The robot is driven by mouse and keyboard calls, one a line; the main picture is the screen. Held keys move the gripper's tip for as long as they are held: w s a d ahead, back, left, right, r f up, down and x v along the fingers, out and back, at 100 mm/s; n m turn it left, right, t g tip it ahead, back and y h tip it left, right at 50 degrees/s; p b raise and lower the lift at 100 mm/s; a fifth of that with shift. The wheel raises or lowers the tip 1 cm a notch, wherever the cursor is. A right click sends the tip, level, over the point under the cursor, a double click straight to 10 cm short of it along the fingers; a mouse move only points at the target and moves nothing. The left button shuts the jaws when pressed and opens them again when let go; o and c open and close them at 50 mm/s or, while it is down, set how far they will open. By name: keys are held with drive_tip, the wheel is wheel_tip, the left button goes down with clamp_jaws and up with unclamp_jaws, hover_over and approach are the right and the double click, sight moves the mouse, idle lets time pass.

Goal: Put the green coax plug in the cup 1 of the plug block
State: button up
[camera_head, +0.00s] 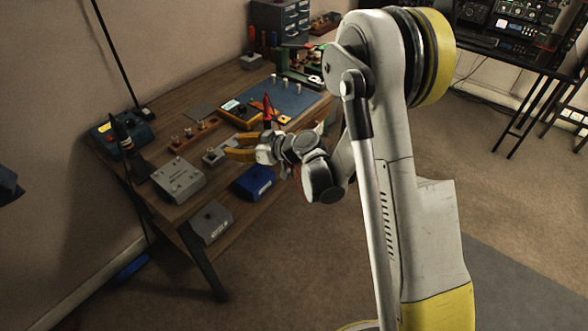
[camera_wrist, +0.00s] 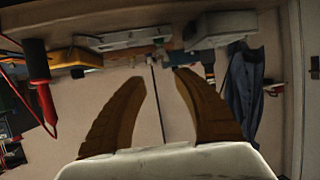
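My gripper (camera_head: 230,148) is over the front part of the workbench in the head view, its two orange fingers spread apart. In the wrist view my gripper (camera_wrist: 158,78) is open, with nothing between the fingertips. I cannot make out the green coax plug in either view. A brown strip with several small metal fittings (camera_head: 194,136) lies behind the gripper; I cannot tell whether it is the plug block. A small grey block (camera_head: 213,157) lies beside the fingertips, partly hidden by them. Cup numbers are too small to read.
A red-handled probe (camera_head: 267,107) stands beside a yellow meter (camera_head: 238,113). A blue mat (camera_head: 290,97) lies farther right.

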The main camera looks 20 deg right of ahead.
drive_tip(key=w+d+r+m+t+h, duration=0.1)
drive_tip(key=d+r+t, duration=0.15)
drive_tip(key=r, duration=0.65)
drive_tip(key=w+d+r+m+t+h, duration=0.15)
drive_tip(key=r+t, duration=0.25)
drive_tip(key=r, duration=0.6)
drive_tip(key=s+d+r+m+t+h, duration=0.1)
drive_tip(key=s+d+r+m+h, duration=0.25)
drive_tip(key=d, duration=0.25)
drive_tip(key=s+d+r+m+h, duration=0.3)
drive_tip(key=d+r+h, duration=0.2)
drive_tip(key=d, duration=0.1)
drive_tip(key=s+d+f+m+g+h, duration=0.1)
drive_tip(key=s+d+f+g, duration=0.2)
drive_tip(key=s, duration=0.4)
drive_tip(key=s+d+f+m+g+h, duration=0.1)
drive_tip(key=s+f+g, duration=0.25)
drive_tip(key=s, duration=0.35)
drive_tip(key=s+a+f+n+g+y, duration=0.1)
drive_tip(key=s+a+f+g, duration=0.1)
drive_tip(key=s, duration=0.4)
drive_tip(key=s+a+f+n+g+y, duration=0.1)
drive_tip(key=s+a+f+g+y, duration=0.1)
drive_tip(key=s+a+f, duration=0.2)
drive_tip(key=s+f, duration=0.2)
drive_tip(key=s, duration=0.1)
drive_tip(key=shift+s+a+f, duration=0.2)
drive_tip(key=shift+s+f, duration=0.05)
drive_tip(key=shift+f, duration=0.15)
